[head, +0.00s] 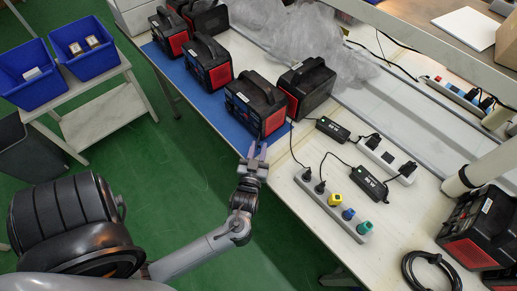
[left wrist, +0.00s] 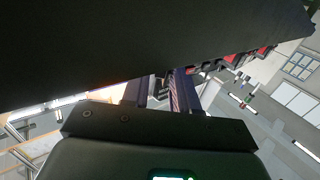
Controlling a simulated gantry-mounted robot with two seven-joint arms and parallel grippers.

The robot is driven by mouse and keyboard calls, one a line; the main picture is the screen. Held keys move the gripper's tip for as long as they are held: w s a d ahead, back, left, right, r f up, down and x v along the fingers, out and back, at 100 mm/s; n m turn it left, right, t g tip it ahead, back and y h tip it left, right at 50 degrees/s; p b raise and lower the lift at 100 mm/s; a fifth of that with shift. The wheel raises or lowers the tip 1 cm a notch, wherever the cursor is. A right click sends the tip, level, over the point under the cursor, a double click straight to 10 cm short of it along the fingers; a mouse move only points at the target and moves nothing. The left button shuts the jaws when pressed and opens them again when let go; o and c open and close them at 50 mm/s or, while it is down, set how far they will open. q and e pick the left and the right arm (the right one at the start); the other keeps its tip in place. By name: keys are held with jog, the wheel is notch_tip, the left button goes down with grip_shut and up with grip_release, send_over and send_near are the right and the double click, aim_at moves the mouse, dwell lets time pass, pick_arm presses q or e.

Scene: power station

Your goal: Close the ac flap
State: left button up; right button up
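A black power station with red side panels (head: 257,104) stands on the blue mat (head: 217,107) at the table's front edge. My left gripper (head: 257,149) is just in front of its near lower corner; contact cannot be told. In the left wrist view, the two fingers of my left gripper (left wrist: 160,92) are apart, with no object clearly between them. A large dark surface (left wrist: 130,45), likely the power station, fills the upper left of that view very close by. The ac flap cannot be made out in either view. My right gripper is not in view.
Another power station (head: 307,86) stands close behind to the right, and several more stand further back. A power strip with coloured plugs (head: 335,204) and black adapters (head: 333,130) lie to the right. Blue bins (head: 88,48) stand on a side table. Green floor lies open in front.

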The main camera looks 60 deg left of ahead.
pick_arm(q)
grip_shut()
jog(key=shift+a, duration=0.1)
dwell(0.4)
